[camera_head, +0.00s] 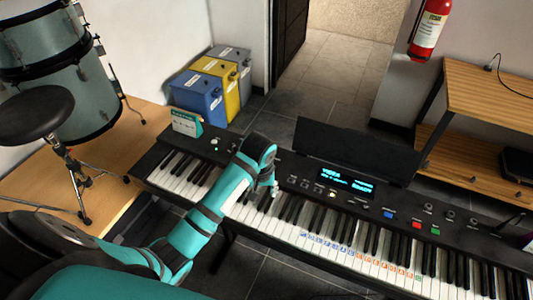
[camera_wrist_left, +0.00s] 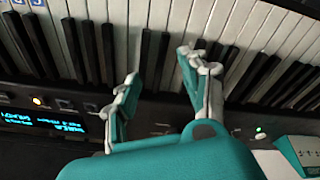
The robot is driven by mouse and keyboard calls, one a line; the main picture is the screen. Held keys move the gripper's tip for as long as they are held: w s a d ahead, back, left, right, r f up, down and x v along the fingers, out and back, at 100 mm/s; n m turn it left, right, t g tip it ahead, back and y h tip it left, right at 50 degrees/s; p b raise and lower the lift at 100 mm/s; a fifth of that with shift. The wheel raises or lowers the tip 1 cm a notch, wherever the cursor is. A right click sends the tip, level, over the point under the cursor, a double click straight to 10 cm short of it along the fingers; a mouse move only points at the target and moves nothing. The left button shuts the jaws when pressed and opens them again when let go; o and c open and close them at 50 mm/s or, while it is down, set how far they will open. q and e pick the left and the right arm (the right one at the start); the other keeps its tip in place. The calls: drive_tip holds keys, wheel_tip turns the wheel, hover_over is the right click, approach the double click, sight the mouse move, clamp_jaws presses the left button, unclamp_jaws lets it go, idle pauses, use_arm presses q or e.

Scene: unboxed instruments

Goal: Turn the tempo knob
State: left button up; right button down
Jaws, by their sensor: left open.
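The black keyboard (camera_head: 300,165) runs across the middle of the head view, its control panel behind the keys. My left gripper (camera_head: 270,187) is over the keys and panel, left of the lit display. In the left wrist view the gripper (camera_wrist_left: 160,80) is open, its two fingers apart over keys and the panel edge, with nothing held. Small dark controls show on the panel between and beside the fingers, partly hidden. Several dark knobs (camera_head: 451,215) sit at the panel's right end. A pale control (camera_wrist_left: 260,133) is at the panel's left part. I cannot tell which knob is tempo.
The blue display (camera_head: 346,185) and music stand (camera_head: 355,150) are right of my gripper. A teal labelled box (camera_head: 186,123) stands at the keyboard's left end. A drum stool (camera_head: 37,115) is at the left, a wooden shelf (camera_head: 490,95) at the right.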

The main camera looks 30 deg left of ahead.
use_arm(q)
drive_tip(key=w+a+r+n+g, duration=0.1)
drive_tip(key=w+a+r+n, duration=0.25)
drive_tip(key=w+r, duration=0.4)
drive_tip(key=w+a+r+n+g, duration=0.1)
drive_tip(key=w+a+r+n, duration=0.2)
drive_tip(key=w+r+n, duration=0.35)
drive_tip(key=shift+m, duration=0.9)
wheel_tip(320, 180, down, 14)
drive_tip(key=shift+d+r+p, duration=0.1)
drive_tip(key=shift+d+p, duration=0.05)
drive_tip(key=shift+p, duration=0.65)
drive_tip(key=shift+w+f, duration=0.1)
drive_tip(key=shift+f, duration=0.65)
drive_tip(key=shift+c, duration=0.2)
clamp_jaws()
